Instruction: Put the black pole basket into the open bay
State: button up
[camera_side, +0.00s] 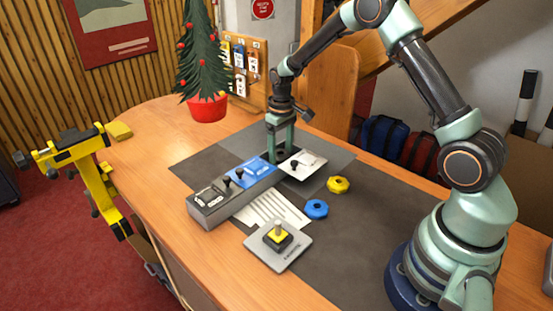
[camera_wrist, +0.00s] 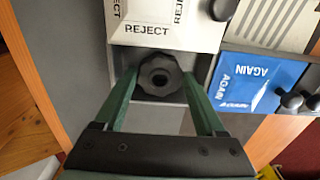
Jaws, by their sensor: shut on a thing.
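My gripper (camera_side: 281,155) points down over the far end of the grey three-bay box (camera_side: 219,206). In the wrist view its green fingers are shut on the black pole basket (camera_wrist: 160,77), a dark lobed ring with a hole. The open bay (camera_wrist: 155,120) shows as a grey recess beneath and around the basket. The basket lies near the side of the bay by the white REJECT lid (camera_wrist: 160,18), which is off to one side (camera_side: 308,162). Whether the basket is above the bay or inside it, I cannot tell.
A yellow basket (camera_side: 338,185), blue basket (camera_side: 316,209) and grey plate with a post (camera_side: 289,256) lie on the bench.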

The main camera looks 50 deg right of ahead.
jog(key=shift+f, duration=0.75)
dwell(0.4)
jog(key=o, duration=1.3)
jog(key=shift+r, duration=0.15)
notch_tip(320, 180, up, 11)
jog(key=shift+r, duration=0.15)
dwell(0.7)
